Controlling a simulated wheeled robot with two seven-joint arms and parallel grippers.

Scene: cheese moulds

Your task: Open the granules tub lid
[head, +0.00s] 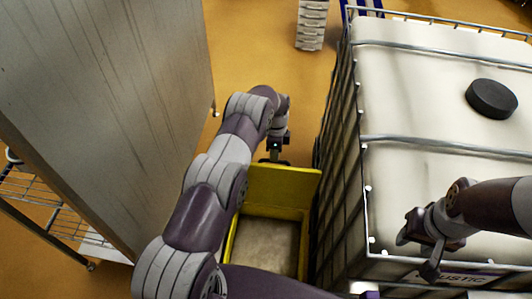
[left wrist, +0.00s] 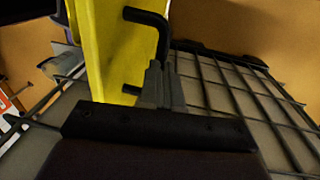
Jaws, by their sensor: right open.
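The granules tub is a yellow box (head: 304,262) on the floor between the grey panel and the caged tank. Pale granules (head: 265,243) show inside it. Its yellow lid (head: 285,188) stands raised at the far side, leaving the tub open; the lid also shows in the left wrist view (left wrist: 103,45). A black bar handle (left wrist: 150,18) sticks out from the lid. My left gripper (head: 275,150) is beyond the raised lid, its fingers (left wrist: 162,82) closed around the handle bar. My right gripper (head: 425,243) is open and empty above the tank's near left corner.
The white caged tank (head: 430,90) stands close on the tub's right, with a black round cap (head: 491,98) on top. A large grey panel (head: 110,100) stands on the left, with a wire rack (head: 70,222) below it.

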